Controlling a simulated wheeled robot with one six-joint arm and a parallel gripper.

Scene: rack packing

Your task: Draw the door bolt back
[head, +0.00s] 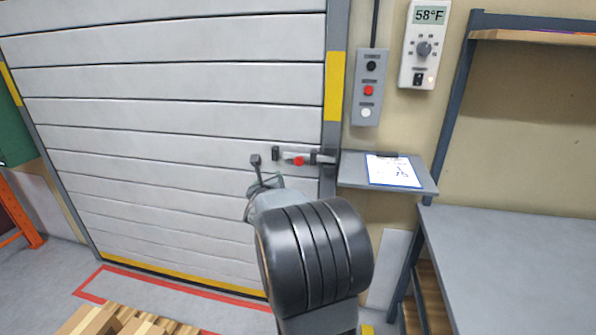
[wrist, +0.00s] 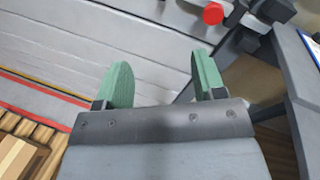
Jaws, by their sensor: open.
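The door bolt (head: 312,157) is a grey bar with a red knob (head: 298,161), mounted at the right edge of the white slatted door (head: 170,115). In the wrist view the red knob (wrist: 213,13) shows at the top, beyond the fingertips. My gripper (head: 266,172) is just left of and slightly below the knob in the head view, partly hidden by my arm. In the wrist view my gripper (wrist: 160,68) has its two green fingers spread apart with nothing between them. The gripper does not appear to touch the bolt.
A grey shelf with a clipboard (head: 393,171) juts out right of the bolt. A button box (head: 369,88) and a thermostat (head: 424,45) hang above it. A grey workbench (head: 520,255) stands at right. Wooden pallet boards (head: 125,322) lie at lower left.

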